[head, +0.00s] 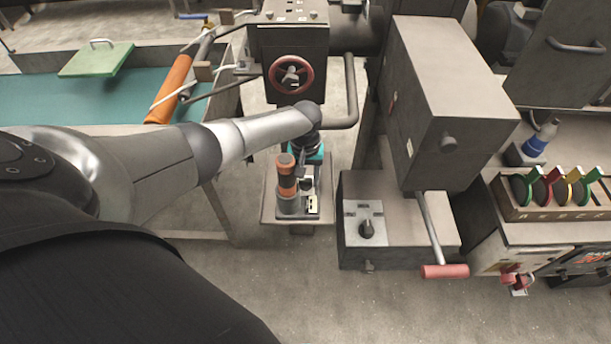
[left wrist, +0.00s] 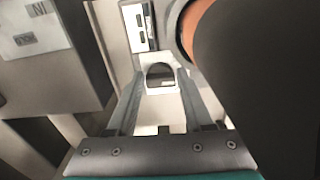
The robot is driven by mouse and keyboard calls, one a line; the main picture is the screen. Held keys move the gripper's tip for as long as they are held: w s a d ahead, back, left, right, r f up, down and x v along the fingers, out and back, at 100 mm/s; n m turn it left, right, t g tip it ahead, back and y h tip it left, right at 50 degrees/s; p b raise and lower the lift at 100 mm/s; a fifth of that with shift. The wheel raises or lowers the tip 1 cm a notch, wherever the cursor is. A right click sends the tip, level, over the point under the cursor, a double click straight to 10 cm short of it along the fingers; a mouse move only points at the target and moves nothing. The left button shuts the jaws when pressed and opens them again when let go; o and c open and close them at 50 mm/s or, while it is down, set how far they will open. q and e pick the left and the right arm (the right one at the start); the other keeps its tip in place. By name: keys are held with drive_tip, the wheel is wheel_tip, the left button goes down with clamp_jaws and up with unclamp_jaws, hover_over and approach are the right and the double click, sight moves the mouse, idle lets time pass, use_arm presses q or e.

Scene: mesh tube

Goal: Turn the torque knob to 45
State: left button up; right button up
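A dark knob with a pointer (head: 367,229) sits on a light plate on the low grey machine box (head: 405,250). I cannot read a scale or tell for sure that this is the torque knob. My left gripper (head: 307,181) points down over a small stand, left of that knob and apart from it. In the left wrist view its two fingers (left wrist: 160,78) are spread, with a dark round part in a white fitting (left wrist: 160,75) showing between their tips. I cannot tell whether they touch it. My right gripper is not in view.
An upright orange and grey cylinder (head: 287,183) stands on the small stand (head: 269,205), close to the left gripper. A lever with a red handle (head: 444,271) sticks out at the machine's front. A red-rimmed handwheel (head: 291,75) is behind. A rack of coloured discs (head: 555,205) is at right.

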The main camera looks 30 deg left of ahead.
sight(305, 182)
use_arm(q)
drive_tip(key=o, duration=0.4)
drive_tip(key=shift+c, duration=0.2)
drive_tip(key=shift+r, duration=0.1)
wheel_tip(305, 182, up, 15)
drive_tip(key=p, duration=0.3)
drive_tip(key=shift+p, duration=0.4)
